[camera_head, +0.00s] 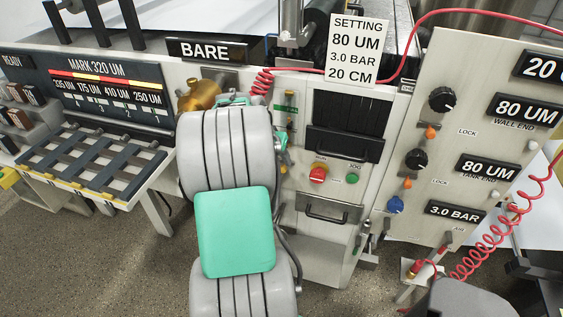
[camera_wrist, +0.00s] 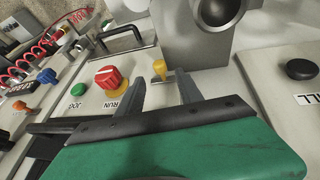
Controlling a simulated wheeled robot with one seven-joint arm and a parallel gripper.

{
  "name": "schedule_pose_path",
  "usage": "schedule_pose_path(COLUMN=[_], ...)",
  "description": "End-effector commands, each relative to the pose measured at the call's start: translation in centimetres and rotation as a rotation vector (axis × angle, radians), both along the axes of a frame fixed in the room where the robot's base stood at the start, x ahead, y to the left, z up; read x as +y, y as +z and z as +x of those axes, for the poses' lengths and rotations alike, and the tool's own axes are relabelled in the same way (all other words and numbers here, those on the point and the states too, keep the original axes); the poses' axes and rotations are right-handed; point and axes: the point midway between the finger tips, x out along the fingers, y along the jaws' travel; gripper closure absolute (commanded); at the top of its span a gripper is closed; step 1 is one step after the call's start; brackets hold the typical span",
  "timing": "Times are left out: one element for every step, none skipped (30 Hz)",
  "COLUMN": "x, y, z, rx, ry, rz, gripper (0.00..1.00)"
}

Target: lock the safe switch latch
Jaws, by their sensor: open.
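In the wrist view, a small yellow knob (camera_wrist: 159,69) stands on a grey metal plate on the machine panel. It may be the safe switch latch, but no readable label confirms this. My gripper (camera_wrist: 162,87) is open, with its two grey fingers apart and the yellow knob just beyond the gap between their tips. Nothing is seen held. In the head view, my grey and green arm hides most of the gripper and much of the panel around it. Whether the latch is locked cannot be told.
A red RUN knob (camera_wrist: 109,77) and a green JOG button (camera_wrist: 78,89) are beside the fingers. A grey block (camera_wrist: 203,40) with a round opening stands close by. A panel handle (camera_wrist: 121,37) sticks out. A coiled red hose (camera_head: 487,244) hangs at right.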

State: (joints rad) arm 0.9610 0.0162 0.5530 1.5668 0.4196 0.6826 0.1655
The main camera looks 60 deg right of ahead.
Motion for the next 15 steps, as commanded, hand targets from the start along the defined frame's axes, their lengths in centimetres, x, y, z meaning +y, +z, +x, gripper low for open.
schedule_pose_path(x=[-0.3,-0.6,-0.9,-1.1,-1.3,-1.5,-1.6,-1.7,-1.8,-1.8,-1.8,-1.9,-1.8,-1.8,-1.8], y=[-0.9,-1.4,-2.1,-2.5,-2.9,-3.5,-3.7,-3.9,-4.1,-4.2,-4.3,-4.3,-4.3,-4.3,-4.3], z=[-0.2,-0.2,-0.3,-0.4,-0.4,-0.4,-0.4,-0.4,-0.4,-0.4,-0.4,-0.4,-0.4,-0.4,-0.4], rx=[0.003,0.002,0.002,0.002,0.001,0.001,0.000,-0.001,-0.001,-0.001,-0.002,-0.002,-0.002,-0.002,-0.002], ry=[0.000,0.001,0.000,0.001,0.002,0.002,0.003,0.003,0.003,0.003,0.003,0.004,0.004,0.004,0.004], rz=[0.006,0.004,0.004,0.003,0.002,0.003,0.002,0.002,0.001,0.001,0.001,0.000,0.000,0.000,0.000], gripper=[0.57,0.57,0.57,0.57,0.57,0.57,0.57,0.57,0.57,0.57,0.57,0.57,0.57,0.57,0.57])
